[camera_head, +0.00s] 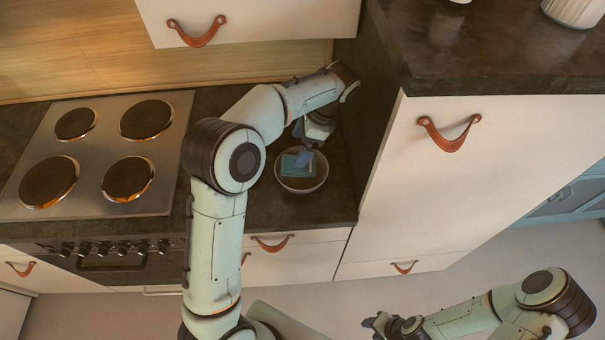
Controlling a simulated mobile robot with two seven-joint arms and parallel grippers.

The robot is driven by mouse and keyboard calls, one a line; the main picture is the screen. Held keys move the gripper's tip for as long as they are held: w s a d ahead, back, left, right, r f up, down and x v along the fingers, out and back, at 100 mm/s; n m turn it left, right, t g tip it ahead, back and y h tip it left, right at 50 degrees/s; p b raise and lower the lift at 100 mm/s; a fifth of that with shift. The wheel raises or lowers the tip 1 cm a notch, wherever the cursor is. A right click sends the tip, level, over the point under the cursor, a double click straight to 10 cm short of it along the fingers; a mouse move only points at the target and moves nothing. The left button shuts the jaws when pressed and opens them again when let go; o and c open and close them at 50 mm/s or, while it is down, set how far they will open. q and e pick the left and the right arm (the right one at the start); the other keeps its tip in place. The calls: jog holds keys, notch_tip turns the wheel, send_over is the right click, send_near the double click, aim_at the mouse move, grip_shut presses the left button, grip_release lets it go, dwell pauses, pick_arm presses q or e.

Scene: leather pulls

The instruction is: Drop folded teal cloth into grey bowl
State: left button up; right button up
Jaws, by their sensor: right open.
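The grey bowl (302,189) stands on the dark counter, right of the hob. The folded teal cloth (290,166) shows within the bowl's rim, with a bluer part at its upper right. My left gripper (308,146) points down over the bowl, at the cloth's upper edge. Its fingers are small and partly hidden, so I cannot tell whether they grip the cloth or whether the cloth rests on the bowl's bottom. My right gripper (380,322) is open and empty, low at the right, away from the counter.
The hob (96,178) with round burners lies to the left. A tall white cabinet (440,190) with leather pulls and a dark top rises close to the bowl's right. A white upper cabinet (260,20) hangs above the counter. The counter's front edge lies just before the bowl.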

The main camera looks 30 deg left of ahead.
pick_arm(q)
jog(key=shift+r, duration=0.1)
jog(key=v, duration=0.7)
jog(key=shift+r+p, duration=0.15)
jog(key=shift+p, duration=0.25)
pick_arm(e)
jog(key=shift+w+r, duration=0.55)
jog(key=shift+w, duration=0.1)
pick_arm(q)
jog(key=shift+d, duration=0.1)
